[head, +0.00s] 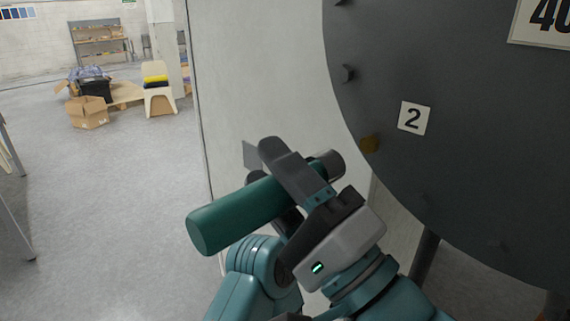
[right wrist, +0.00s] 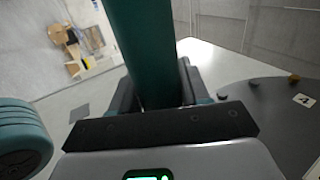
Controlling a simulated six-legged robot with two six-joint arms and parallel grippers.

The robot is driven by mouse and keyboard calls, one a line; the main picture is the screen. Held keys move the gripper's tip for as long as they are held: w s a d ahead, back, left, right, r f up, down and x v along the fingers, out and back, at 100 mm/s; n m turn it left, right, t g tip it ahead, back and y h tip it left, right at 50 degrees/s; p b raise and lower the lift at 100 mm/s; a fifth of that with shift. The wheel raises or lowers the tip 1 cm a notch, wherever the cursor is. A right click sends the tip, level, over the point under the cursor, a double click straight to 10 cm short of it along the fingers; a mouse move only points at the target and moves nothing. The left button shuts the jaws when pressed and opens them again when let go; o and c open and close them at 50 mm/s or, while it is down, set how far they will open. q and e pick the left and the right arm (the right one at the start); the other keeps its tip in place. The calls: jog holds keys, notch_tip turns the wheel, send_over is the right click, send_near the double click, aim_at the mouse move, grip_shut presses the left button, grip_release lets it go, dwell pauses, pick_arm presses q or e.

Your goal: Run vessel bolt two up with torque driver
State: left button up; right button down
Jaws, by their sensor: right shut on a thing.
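The torque driver (head: 240,212) is a green cylinder with a silver-grey socket end (head: 333,164). My right gripper (head: 264,166) is shut around its body, and the driver lies tilted, socket toward the vessel flange. Vessel bolt two (head: 370,144) is a brownish-yellow bolt head on the dark round flange (head: 460,170), just left of the white label 2 (head: 414,118). The socket is left of and slightly below this bolt, apart from it in the picture. In the right wrist view the driver (right wrist: 143,50) runs upward between the fingers; its socket is out of sight. My left gripper is not visible.
A grey bolt (head: 347,73) sits higher on the flange rim. A pale panel (head: 260,80) stands behind the driver. Open floor (head: 110,200), a cardboard box (head: 88,112) and a chair (head: 158,95) lie left.

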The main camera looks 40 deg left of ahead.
aim_at(311, 160)
jog(key=shift+d+r, duration=0.1)
jog(key=shift+w+r+p, duration=0.1)
jog(key=shift+w+p, duration=0.2)
jog(key=shift+w, duration=0.1)
jog(key=w+p, duration=0.2)
jog(key=w, duration=0.2)
jog(key=shift+w+d, duration=0.1)
jog(key=shift+d, duration=0.1)
jog(key=shift+w+p, duration=0.4)
jog(key=shift+w, duration=0.45)
